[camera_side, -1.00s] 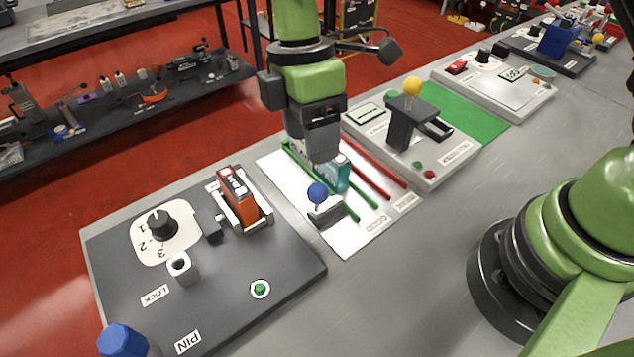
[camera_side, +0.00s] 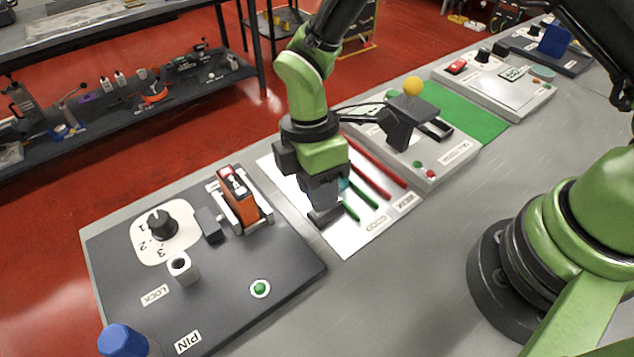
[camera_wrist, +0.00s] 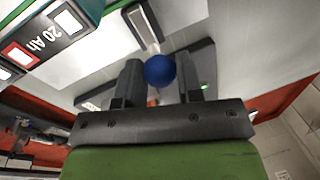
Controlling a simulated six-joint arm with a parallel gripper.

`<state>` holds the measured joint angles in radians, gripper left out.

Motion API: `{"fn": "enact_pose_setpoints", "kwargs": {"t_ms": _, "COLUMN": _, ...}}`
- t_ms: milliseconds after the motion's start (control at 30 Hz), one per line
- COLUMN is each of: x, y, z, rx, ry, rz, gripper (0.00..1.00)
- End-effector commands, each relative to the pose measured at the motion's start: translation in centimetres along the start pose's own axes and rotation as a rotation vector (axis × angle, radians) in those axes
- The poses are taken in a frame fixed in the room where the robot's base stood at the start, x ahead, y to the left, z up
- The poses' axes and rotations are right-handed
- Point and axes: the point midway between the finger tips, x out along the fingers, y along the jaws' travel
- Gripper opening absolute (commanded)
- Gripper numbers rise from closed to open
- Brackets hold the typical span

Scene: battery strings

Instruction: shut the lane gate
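The lane gate's blue ball knob (camera_wrist: 160,70) shows in the wrist view, on a pale stem, between the two fingers of my gripper (camera_wrist: 160,80). The fingers' inner edges meet both sides of the ball, so my gripper looks shut on it. In the side view my gripper (camera_side: 324,215) is low over the front of the white lane board (camera_side: 352,245) and hides the knob and most of the gate. A teal battery pack (camera_side: 344,184) is mostly hidden behind my gripper. Its side, marked 20 Ah (camera_wrist: 45,35), shows at upper left in the wrist view.
Green rails (camera_side: 362,197) and red rails (camera_side: 372,180) run along the board. To the right is a grey station with a yellow ball (camera_side: 413,86). Grey bench is clear in front.

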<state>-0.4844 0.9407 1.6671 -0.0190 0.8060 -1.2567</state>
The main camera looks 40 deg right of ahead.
Motion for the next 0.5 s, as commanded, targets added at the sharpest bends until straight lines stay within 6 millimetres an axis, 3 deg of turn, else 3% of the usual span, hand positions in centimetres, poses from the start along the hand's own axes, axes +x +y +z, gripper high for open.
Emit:
{"fn": "enact_pose_setpoints", "kwargs": {"t_ms": 33, "x": 0.0, "y": 0.0, "z": 0.0, "rx": 0.0, "ry": 0.0, "rz": 0.0, "gripper": 0.17}}
{"fn": "enact_pose_setpoints", "kwargs": {"t_ms": 100, "x": 0.0, "y": 0.0, "z": 0.0, "rx": 0.0, "ry": 0.0, "rz": 0.0, "gripper": 0.01}}
{"fn": "enact_pose_setpoints", "kwargs": {"t_ms": 267, "x": -0.1, "y": 0.1, "z": 0.4, "rx": 0.002, "ry": 0.0, "rz": -0.001, "gripper": 0.0}}
{"fn": "enact_pose_setpoints", "kwargs": {"t_ms": 500, "x": -0.1, "y": 0.5, "z": 2.5, "rx": 0.001, "ry": -0.001, "rz": 0.0, "gripper": 0.0}}
